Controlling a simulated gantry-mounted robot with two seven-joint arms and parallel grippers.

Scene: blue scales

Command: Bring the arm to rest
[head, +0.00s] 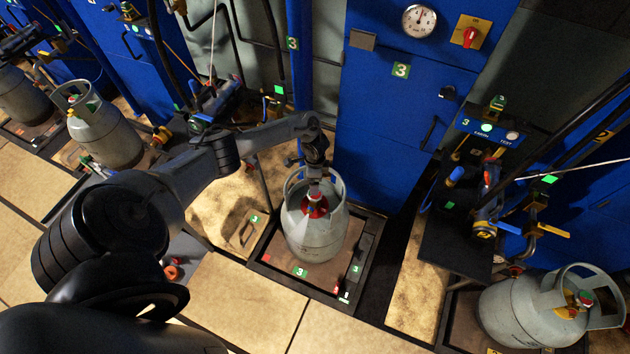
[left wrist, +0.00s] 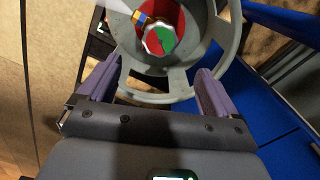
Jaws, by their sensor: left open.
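My left arm reaches in from the left of the head view. Its gripper (head: 314,168) is above a grey gas cylinder (head: 316,236) standing upright on a dark scale platform (head: 286,283) marked 3. In the left wrist view the gripper (left wrist: 156,76) is open. Its two purple-grey fingers are apart, one on each side of the cylinder's near collar edge (left wrist: 168,97). The cylinder's valve, with a red and green top (left wrist: 160,40), shows inside the collar ahead of the fingers. I cannot tell whether the fingers touch the collar. My right gripper is not in view.
A blue cabinet (head: 385,130) with a round gauge (head: 419,21) and red switch stands behind the cylinder. Another cylinder (head: 525,312) is at the lower right, and one (head: 104,135) at the left. A blue control box (head: 492,130) juts out at the right. Floor tiles in front are clear.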

